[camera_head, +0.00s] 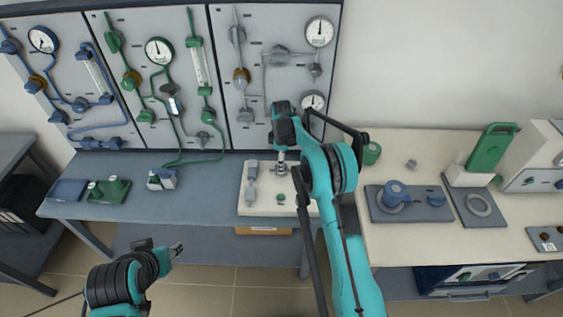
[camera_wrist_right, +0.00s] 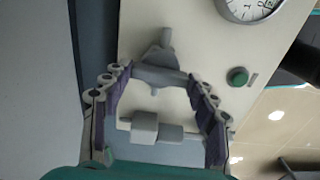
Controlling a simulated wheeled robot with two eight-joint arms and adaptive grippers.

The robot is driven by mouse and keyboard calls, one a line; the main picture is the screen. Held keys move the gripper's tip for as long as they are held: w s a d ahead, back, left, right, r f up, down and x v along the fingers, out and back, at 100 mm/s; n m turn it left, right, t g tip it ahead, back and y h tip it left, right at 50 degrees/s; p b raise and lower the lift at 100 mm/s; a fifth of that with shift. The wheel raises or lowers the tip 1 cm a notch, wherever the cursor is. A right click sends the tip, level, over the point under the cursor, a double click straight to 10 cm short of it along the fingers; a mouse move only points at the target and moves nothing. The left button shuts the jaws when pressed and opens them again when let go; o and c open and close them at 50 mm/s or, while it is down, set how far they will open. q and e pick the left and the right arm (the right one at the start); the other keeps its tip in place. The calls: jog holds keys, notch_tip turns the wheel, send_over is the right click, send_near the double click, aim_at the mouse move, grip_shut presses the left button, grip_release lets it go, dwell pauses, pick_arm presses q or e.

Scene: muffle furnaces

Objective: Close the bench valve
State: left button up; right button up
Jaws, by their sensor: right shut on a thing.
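The bench valve (camera_wrist_right: 160,72) is grey with a crossbar handle and is mounted on a cream board (camera_head: 263,207) on the blue bench. In the head view the valve (camera_head: 281,169) shows below my right gripper (camera_head: 281,155), which points down at it and is partly hidden by its own wrist. In the right wrist view the purple-padded fingers of this gripper (camera_wrist_right: 158,82) are on either side of the handle, shut on it. My left gripper (camera_head: 176,249) is low at the left, away from the bench; its finger opening is too small to tell.
A wall panel with gauges and pipes (camera_head: 270,60) stands behind. A cream table (camera_head: 430,160) with lab items stands right.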

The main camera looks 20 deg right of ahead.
jog(key=shift+n, duration=0.3)
jog(key=o, duration=1.2)
jog(key=shift+c, duration=0.2)
notch_tip(320, 180, up, 12)
